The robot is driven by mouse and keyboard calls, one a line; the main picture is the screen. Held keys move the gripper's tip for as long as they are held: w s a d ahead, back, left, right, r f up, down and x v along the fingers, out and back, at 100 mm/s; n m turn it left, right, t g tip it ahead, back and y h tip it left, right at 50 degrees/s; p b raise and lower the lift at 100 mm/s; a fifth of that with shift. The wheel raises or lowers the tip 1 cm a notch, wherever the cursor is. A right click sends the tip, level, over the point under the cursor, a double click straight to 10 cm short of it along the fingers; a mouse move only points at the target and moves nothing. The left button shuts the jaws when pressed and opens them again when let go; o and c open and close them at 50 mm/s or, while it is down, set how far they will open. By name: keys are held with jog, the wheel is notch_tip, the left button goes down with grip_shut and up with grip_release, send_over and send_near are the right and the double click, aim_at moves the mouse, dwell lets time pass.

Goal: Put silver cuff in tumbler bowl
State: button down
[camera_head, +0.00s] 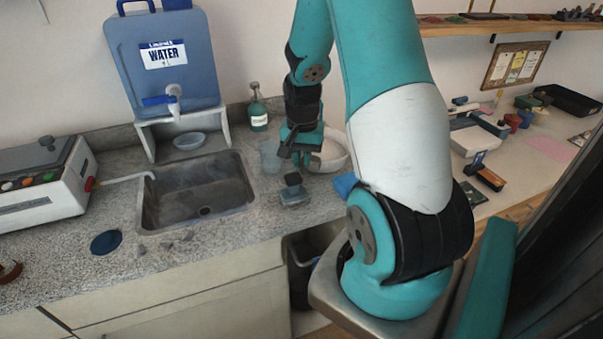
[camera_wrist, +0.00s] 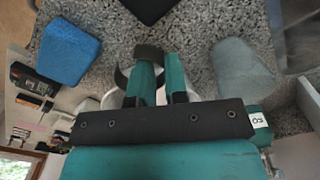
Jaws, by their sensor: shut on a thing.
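My gripper (camera_head: 299,156) is over the counter to the right of the sink, pointing down. In the wrist view its teal fingers (camera_wrist: 162,84) are shut on the silver cuff (camera_wrist: 122,79), a dark grey curved band that sticks out to the left of the fingers. The white bowl, which I take for the tumbler bowl (camera_head: 335,151), stands right by the gripper in the head view and is partly hidden by it. In the wrist view only slivers of its rim (camera_wrist: 108,99) show behind the fingers. The cuff appears outside the bowl, but its height is unclear.
A clear cup (camera_head: 269,157) stands left of the gripper, and a dark-topped block (camera_head: 293,190) in front. A blue sponge (camera_head: 345,185) lies to the right, partly behind my arm. A green bottle (camera_head: 257,110) stands behind; the sink (camera_head: 195,190) is left.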

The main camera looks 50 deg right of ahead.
aim_at(302, 183)
jog(key=shift+f, duration=2.6)
jog(key=c, duration=1.1)
grip_release()
jog(key=shift+f, duration=0.1)
jog(key=shift+c, duration=0.2)
